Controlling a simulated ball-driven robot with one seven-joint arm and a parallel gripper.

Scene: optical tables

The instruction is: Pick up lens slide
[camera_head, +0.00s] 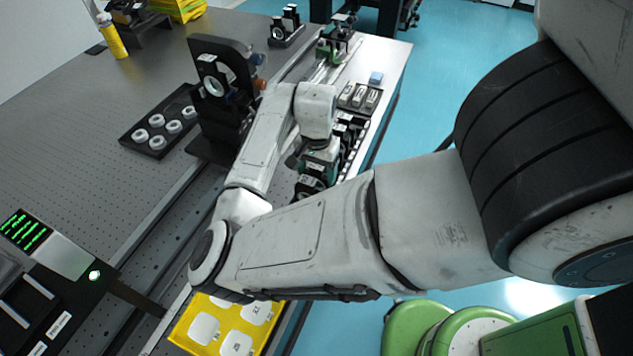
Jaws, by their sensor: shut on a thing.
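My arm reaches across the picture, and my gripper (318,167) is over the right part of the optical table (60,130), beside a row of black slides with white marks (354,136). The fingers are mostly hidden by the wrist and are small in view. My gripper is shut on a lens slide. A dark round part (308,187) with a pale label shows just below the gripper; I cannot tell whether it is the held slide or a neighbouring part.
A tall black optical mount (222,80) stands left of the forearm, near a black tray of white rings (160,127). A yellow tray (205,326) lies below the elbow. A small rack (360,95) and a blue block (376,78) lie beyond the gripper. Blue floor is right.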

